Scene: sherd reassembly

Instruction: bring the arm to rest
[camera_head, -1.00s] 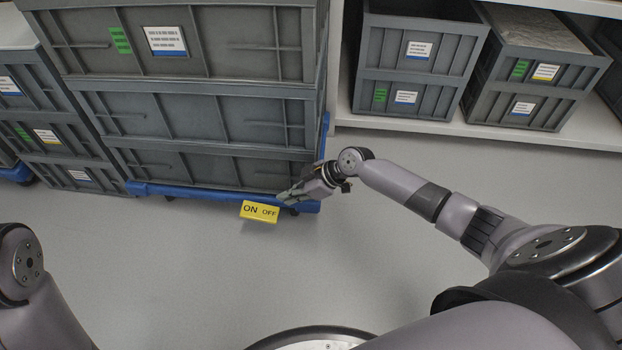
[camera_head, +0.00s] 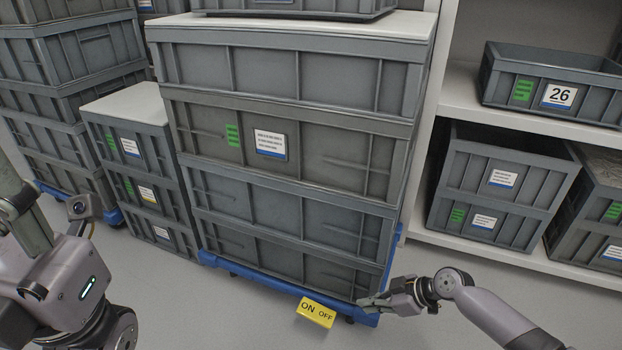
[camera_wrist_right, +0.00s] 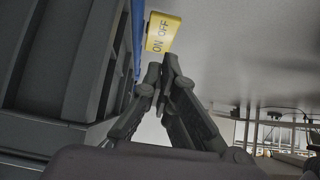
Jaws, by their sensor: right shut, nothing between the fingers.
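My right gripper (camera_head: 364,302) is low at the front right corner of a blue dolly (camera_head: 270,284). It is shut and empty, just right of a yellow pedal (camera_head: 316,312) marked ON and OFF. In the right wrist view the fingertips (camera_wrist_right: 163,74) meet, and the yellow pedal (camera_wrist_right: 162,32) shows beyond them, apart from them. My left arm is at the left edge, with its wrist raised. Its gripper (camera_head: 14,195) is cut off by the picture edge, so its fingers cannot be judged.
A tall stack of grey crates (camera_head: 290,215) stands on the dolly. A white shelf (camera_head: 505,245) with grey crates is at the right. Grey floor (camera_head: 240,325) is clear in front.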

